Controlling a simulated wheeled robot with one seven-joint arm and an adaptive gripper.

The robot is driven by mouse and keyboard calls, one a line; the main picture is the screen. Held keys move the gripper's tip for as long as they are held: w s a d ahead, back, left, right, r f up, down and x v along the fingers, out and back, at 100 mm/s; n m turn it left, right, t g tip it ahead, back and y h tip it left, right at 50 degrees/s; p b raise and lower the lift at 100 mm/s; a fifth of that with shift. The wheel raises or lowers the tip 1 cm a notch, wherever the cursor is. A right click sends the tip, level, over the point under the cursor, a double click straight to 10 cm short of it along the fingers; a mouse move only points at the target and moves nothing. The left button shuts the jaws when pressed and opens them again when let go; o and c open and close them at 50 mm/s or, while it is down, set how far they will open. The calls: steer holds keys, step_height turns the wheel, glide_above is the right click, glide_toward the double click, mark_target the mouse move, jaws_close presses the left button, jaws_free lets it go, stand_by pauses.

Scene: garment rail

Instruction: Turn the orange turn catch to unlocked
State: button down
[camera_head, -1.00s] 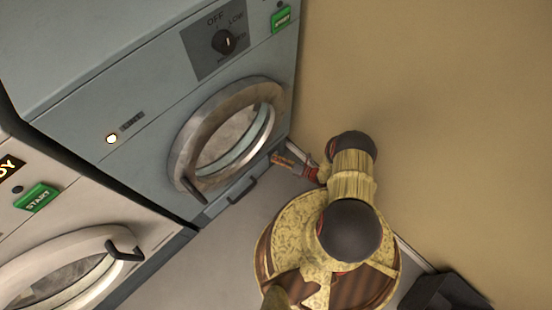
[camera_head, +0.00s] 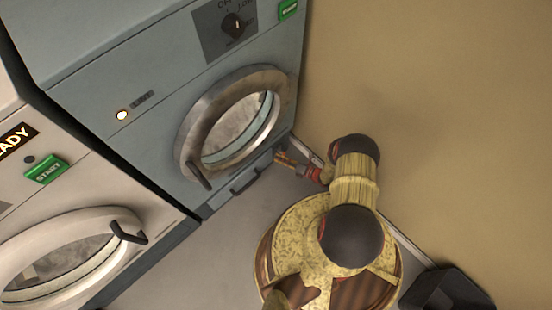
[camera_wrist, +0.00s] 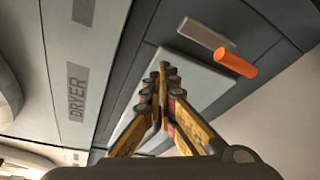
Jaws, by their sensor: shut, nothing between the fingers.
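The orange turn catch (camera_wrist: 235,63) is a short rounded bar at the upper right of the wrist view, beside a dark brownish plate (camera_wrist: 203,33). Both are by the upper right edge of a light grey panel (camera_wrist: 185,85). My gripper (camera_wrist: 166,72) is shut and empty, its fingertips in front of that panel, to the left of and below the catch in the picture. The fingertips look apart from the catch. In the head view my gripper (camera_head: 282,156) is low beside the blue-grey dryer (camera_head: 150,75); I cannot make out the catch there.
The dryer's round door (camera_head: 192,125) and a lower handle (camera_head: 245,180) are close to my gripper. A white machine (camera_head: 110,180) stands to the left. A tan wall (camera_head: 450,120) is on the right, with a dark bin (camera_head: 445,290) near its base.

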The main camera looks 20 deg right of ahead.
steer(key=f+p+v, duration=0.1)
steer(key=v, duration=0.6)
steer(key=shift+s+d, duration=0.2)
steer(key=shift+s, duration=0.05)
